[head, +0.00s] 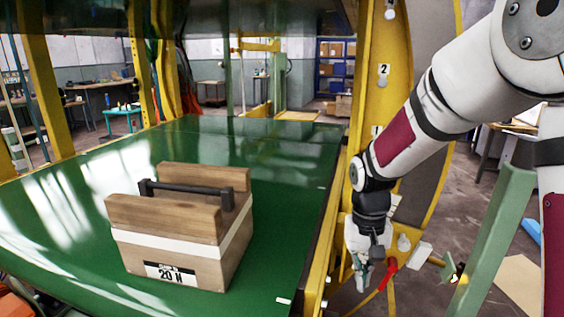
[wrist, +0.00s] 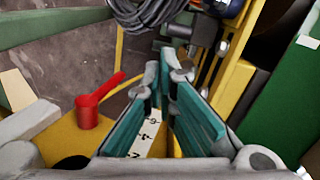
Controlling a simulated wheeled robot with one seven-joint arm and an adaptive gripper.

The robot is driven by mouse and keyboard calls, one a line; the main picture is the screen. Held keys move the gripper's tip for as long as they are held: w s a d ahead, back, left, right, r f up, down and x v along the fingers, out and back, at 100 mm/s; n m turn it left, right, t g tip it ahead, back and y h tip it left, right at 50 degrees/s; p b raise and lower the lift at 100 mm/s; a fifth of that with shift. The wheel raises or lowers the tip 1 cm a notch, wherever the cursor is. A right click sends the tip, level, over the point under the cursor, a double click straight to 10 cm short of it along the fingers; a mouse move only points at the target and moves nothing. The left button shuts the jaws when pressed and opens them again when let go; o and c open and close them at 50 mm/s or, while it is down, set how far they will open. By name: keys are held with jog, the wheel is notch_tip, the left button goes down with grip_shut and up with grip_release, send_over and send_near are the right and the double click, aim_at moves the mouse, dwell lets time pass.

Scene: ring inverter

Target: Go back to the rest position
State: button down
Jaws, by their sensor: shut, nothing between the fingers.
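My gripper (head: 362,284) hangs low at the right of the green table, pointing down beside the yellow frame. Its teal fingers (wrist: 170,76) come together at the tips in the wrist view, shut with nothing between them. A red lever (head: 389,273) is just right of the gripper in the head view. The red lever also shows in the wrist view (wrist: 96,104), left of the fingers and apart from them. My arm reaches down from the upper right.
A wooden box (head: 170,243) with a dark handle and a "20 N" label stands on the green table (head: 270,215). The yellow frame (head: 378,95) rises close by my arm. A pale green post (head: 493,245) stands at the right. Dark cables (wrist: 150,12) are beyond the fingertips.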

jog(key=s+d+r+t, duration=0.1)
jog(key=s+r, duration=1)
jog(key=s, duration=0.2)
jog(key=s+r+n+t, duration=0.1)
jog(key=s+r, duration=0.2)
jog(key=s, duration=1.3)
notch_tip(320, 180, up, 15)
jog(key=t+p, duration=0.2)
jog(key=p, duration=1.1)
jog(key=shift+w+f+t+p, duration=0.2)
jog(key=shift+t+p, duration=0.1)
jog(key=shift+t, duration=0.1)
